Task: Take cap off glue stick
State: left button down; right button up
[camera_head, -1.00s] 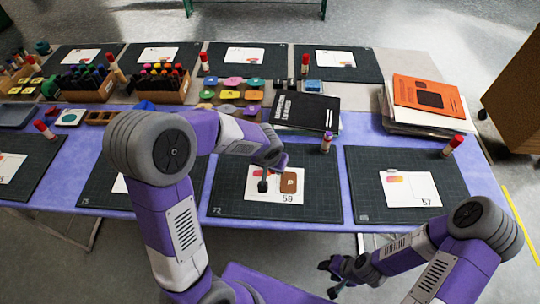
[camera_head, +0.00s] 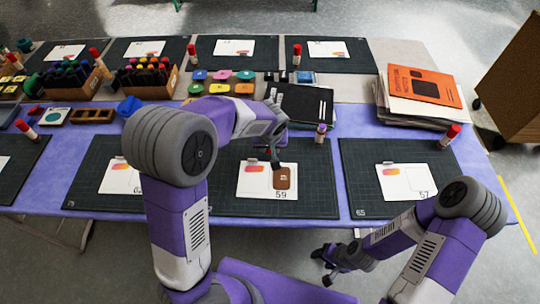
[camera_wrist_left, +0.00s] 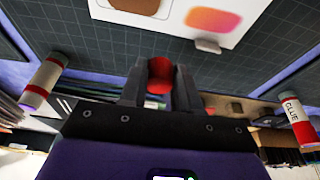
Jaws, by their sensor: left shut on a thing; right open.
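The uncapped glue stick (camera_head: 321,134) stands upright on the table behind the mats, with a purple top and white body. A stick with a red band, apparently the same one, shows at the left of the left wrist view (camera_wrist_left: 45,80). My left gripper (camera_head: 275,163) is over the far part of card 59, left of that stick and apart from it. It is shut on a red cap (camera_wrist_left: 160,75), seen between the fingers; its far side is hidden. My right gripper (camera_head: 328,266) is open and empty in front of the table's near edge.
Card 59 (camera_head: 255,182) lies on a dark mat (camera_head: 318,190). A red-capped glue stick (camera_head: 449,136) stands at the right, near a stack of folders (camera_head: 427,87). A black book (camera_head: 300,103) and coloured pads lie behind my left gripper.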

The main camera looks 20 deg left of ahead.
aim_at(270, 152)
pick_arm(q)
notch_tip(270, 152, down, 4)
jog(key=shift+b, duration=0.55)
jog(key=shift+r, duration=0.1)
jog(key=shift+f, duration=0.2)
jog(key=c, duration=0.8)
grip_release()
jog(key=shift+r, duration=0.1)
jog(key=shift+r, duration=0.2)
jog(key=p+v, duration=0.4)
jog(key=v, duration=0.8)
